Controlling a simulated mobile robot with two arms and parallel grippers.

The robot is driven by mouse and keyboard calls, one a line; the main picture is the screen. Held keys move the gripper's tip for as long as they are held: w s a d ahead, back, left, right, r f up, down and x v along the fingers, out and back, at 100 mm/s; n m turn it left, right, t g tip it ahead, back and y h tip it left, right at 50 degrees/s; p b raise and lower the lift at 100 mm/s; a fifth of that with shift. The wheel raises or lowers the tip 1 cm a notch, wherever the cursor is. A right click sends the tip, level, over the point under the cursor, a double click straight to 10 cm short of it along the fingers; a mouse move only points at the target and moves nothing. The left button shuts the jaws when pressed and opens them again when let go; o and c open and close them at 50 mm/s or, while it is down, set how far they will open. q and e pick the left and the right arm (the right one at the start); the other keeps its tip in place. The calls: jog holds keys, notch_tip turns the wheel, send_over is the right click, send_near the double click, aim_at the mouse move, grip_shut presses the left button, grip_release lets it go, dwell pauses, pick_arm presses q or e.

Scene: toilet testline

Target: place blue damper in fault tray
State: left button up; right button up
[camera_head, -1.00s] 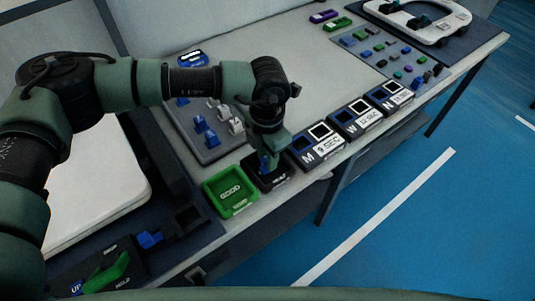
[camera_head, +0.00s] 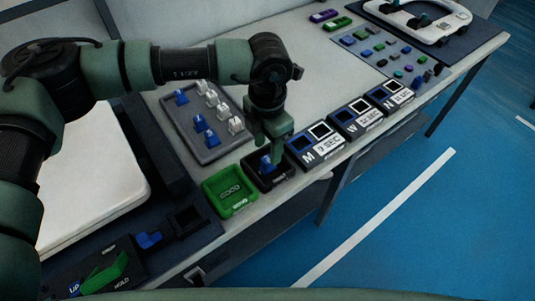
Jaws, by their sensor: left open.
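A blue damper (camera_head: 266,163) is in the black fault tray (camera_head: 278,183), just below the fingers of my left gripper (camera_head: 275,145). My left gripper is open and points down over this tray. Whether a finger still touches the damper cannot be told. The fingers partly hide the tray's back side. My right gripper is not in view.
The green GOOD tray (camera_head: 230,192) is just left of the fault tray. The M box (camera_head: 316,147), W box (camera_head: 357,119) and N box (camera_head: 390,95) stand to the right. A grey tray (camera_head: 177,119) with several blue and white dampers lies behind. The table's front edge is close.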

aim_at(268, 159)
pick_arm(q)
notch_tip(268, 159, up, 8)
jog(key=shift+b, duration=0.4)
